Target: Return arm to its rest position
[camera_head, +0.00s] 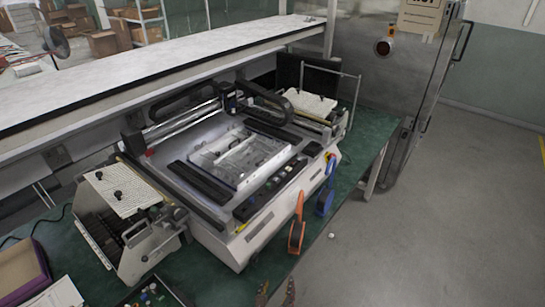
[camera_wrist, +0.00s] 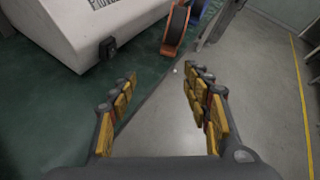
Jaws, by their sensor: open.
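My gripper (camera_head: 276,291) shows at the bottom edge of the head view, with only its two fingertips in frame. In the wrist view my gripper (camera_wrist: 160,82) has its two yellow-padded fingers spread apart with nothing between them. It is open and empty, near the front edge of the green table (camera_head: 350,205). The rest of my arm is out of view in the head view.
A large white machine (camera_head: 262,232) stands on the table. A small white ball (camera_head: 331,236) lies near the table edge. Grey floor (camera_head: 440,220) at the right is clear.

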